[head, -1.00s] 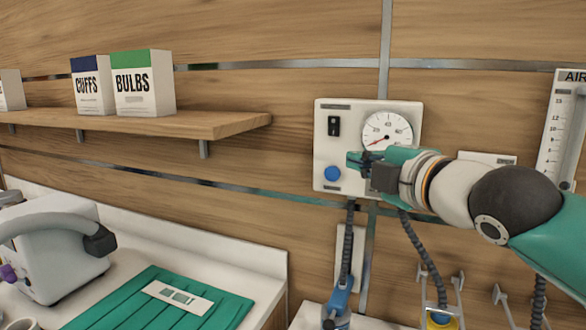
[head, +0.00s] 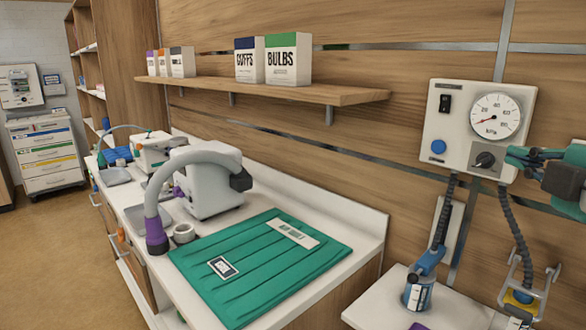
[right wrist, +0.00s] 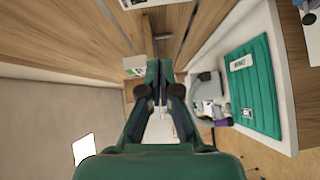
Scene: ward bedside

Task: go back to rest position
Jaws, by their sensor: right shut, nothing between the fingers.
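My right gripper (head: 515,157) is at the right edge in the head view, its fingers shut and empty. In the picture its tips overlap the lower right edge of the white wall panel (head: 431,127); I cannot tell the gap in depth. The panel has a round kPa gauge (head: 496,114), a black rocker switch (head: 445,103), a blue button (head: 438,146) and a dark knob (head: 485,160), which shows clear of the fingers. In the right wrist view the closed fingers (right wrist: 157,75) reach away with nothing between them. My left gripper is out of sight.
A shelf (head: 350,95) with several boxes (head: 288,59) runs along the wall. Below, a white counter (head: 365,222) holds a green folded mat (head: 262,262) and a grey device (head: 215,180). A blue-topped jar (head: 417,292) stands at lower right, with hoses above.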

